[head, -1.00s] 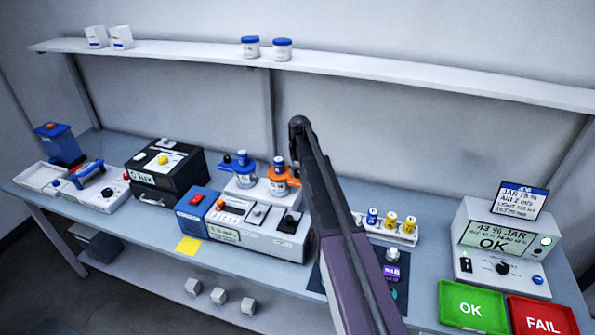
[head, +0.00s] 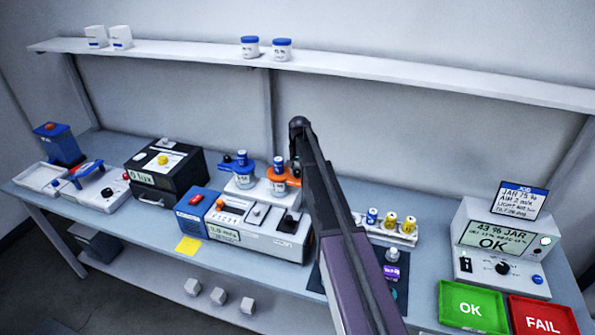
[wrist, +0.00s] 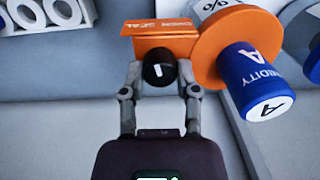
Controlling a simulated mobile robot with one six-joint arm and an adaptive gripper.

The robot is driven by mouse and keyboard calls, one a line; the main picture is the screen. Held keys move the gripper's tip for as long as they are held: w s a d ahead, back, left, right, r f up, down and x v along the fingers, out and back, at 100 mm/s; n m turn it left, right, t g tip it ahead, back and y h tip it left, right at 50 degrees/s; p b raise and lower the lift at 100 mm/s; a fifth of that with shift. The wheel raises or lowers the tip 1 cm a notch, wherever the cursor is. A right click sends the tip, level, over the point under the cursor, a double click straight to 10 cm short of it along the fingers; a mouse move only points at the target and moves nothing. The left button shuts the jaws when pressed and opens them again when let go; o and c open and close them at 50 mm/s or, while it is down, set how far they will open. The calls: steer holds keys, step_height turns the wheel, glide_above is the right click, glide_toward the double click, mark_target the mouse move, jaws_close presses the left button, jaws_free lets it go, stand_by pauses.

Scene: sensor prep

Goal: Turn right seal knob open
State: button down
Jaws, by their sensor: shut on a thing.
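The right seal knob (wrist: 160,74) is black with a white mark and sits against an orange tab on the orange cap (wrist: 234,46). In the wrist view my gripper (wrist: 158,80) has a finger on each side of the knob and is shut on it. A blue probe marked A (wrist: 255,82) stands out of the orange cap beside the knob. In the head view the orange cap (head: 283,174) sits on the right jar of the white stand. My arm hides my gripper and the knob there.
A blue-capped jar (head: 240,172) stands close to the left of the orange one. A grey meter box (head: 265,236) lies in front. A rack of small vials (head: 395,236) is to the right of my arm. A shelf (head: 345,68) runs above.

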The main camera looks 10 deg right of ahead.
steer(key=m, duration=0.5)
steer(key=shift+s+m, duration=0.1)
steer(key=shift+m, duration=0.2)
steer(key=m, duration=0.6)
steer(key=shift+s, duration=0.1)
steer(key=shift+c, duration=1.7)
jaws_free()
steer(key=shift+n, duration=0.4)
